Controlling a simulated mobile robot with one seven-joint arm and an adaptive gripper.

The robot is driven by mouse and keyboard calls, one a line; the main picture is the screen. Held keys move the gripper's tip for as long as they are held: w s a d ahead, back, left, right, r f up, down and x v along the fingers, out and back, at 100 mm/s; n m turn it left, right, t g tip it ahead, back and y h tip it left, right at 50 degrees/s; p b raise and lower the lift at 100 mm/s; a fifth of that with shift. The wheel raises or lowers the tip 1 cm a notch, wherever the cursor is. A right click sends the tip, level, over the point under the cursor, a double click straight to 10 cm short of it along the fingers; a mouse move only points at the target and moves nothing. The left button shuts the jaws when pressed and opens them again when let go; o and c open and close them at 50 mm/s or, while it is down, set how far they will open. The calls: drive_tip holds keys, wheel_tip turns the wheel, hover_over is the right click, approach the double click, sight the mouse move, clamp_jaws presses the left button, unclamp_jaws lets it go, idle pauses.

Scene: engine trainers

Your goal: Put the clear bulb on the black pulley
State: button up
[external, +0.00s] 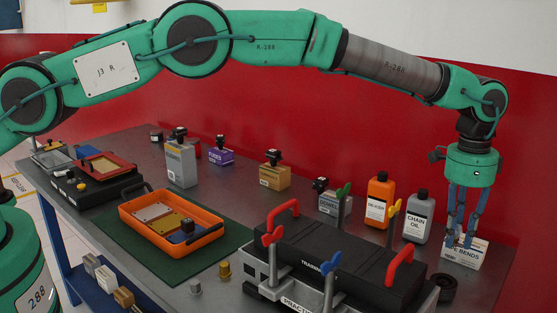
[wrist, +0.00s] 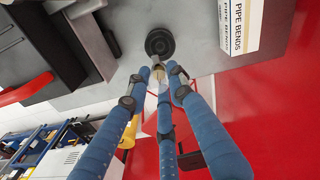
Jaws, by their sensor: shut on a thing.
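My gripper (external: 461,240), with long blue fingers, points down at the right of the external view, beside the white pipe bends box. In the wrist view the fingertips (wrist: 160,80) close on a small pale piece with a brassy part, which looks like the clear bulb (wrist: 158,72). The fingers partly hide it, and I cannot make it out in the external view. The black pulley (wrist: 160,42) lies on the grey table just beyond the fingertips in the wrist view. It also shows near the table's right end (external: 446,288). I cannot tell whether the bulb touches it.
The pipe bends box (external: 466,252) stands close to my gripper. The black engine trainer (external: 320,262) with red handles is left of the pulley. A chain oil bottle (external: 418,219) and an orange bottle (external: 379,203) stand behind. An orange tray (external: 128,219) is farther left.

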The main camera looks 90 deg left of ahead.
sight(456, 243)
drive_tip(key=shift+f+b, duration=0.4)
drive_tip(key=shift+f, duration=2.05)
drive_tip(key=shift+f, duration=0.1)
drive_tip(key=shift+f+b, duration=0.4)
drive_tip(key=shift+f, duration=2.05)
drive_tip(key=shift+f, duration=0.1)
drive_tip(key=o, duration=0.8)
drive_tip(key=shift+o, duration=0.2)
drive_tip(key=r, duration=0.4)
drive_tip(key=r+p, duration=0.1)
drive_tip(key=r, duration=0.3)
drive_tip(key=r+p, duration=0.1)
drive_tip(key=r, duration=0.3)
drive_tip(key=shift+s+a+r, duration=0.1)
drive_tip(key=shift+a, duration=0.15)
drive_tip(key=shift+r, duration=0.1)
